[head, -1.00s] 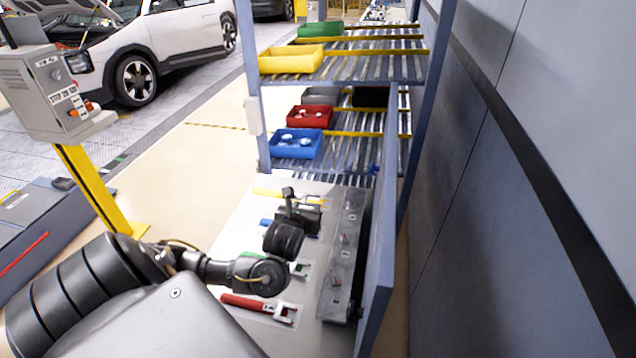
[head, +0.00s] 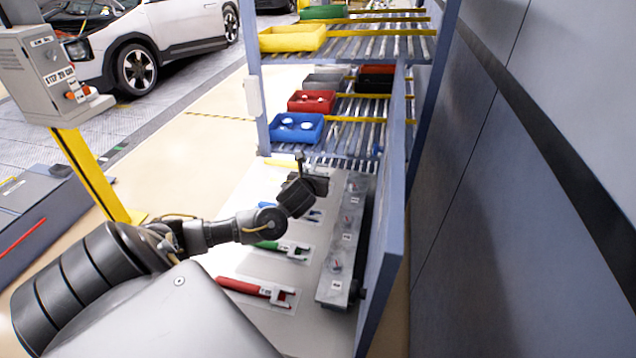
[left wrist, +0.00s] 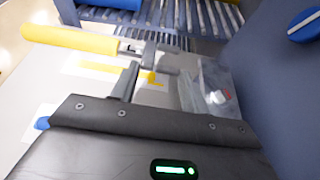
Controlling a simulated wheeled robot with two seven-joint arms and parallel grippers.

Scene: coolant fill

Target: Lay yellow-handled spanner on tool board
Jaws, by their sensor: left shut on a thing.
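The yellow-handled spanner (left wrist: 75,40) lies across my left gripper (left wrist: 157,75) in the left wrist view, its handle pointing left and its metal end between the fingers. The gripper is shut on it. In the head view my left gripper (head: 312,178) is over the far part of the pale tool board (head: 243,205), and only a bit of yellow shows behind it. In the left wrist view a yellow marking (left wrist: 100,67) shows on the board below the spanner. Whether the spanner touches the board I cannot tell. My right gripper is out of view.
On the board lie a red-handled spanner (head: 240,286), a green-handled one (head: 270,245) and a partly hidden blue-handled one. A long grey strip with clear covers (head: 335,262) runs along the right, beside a blue-grey panel (head: 388,235). A roller rack with a blue bin (head: 295,128) stands behind.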

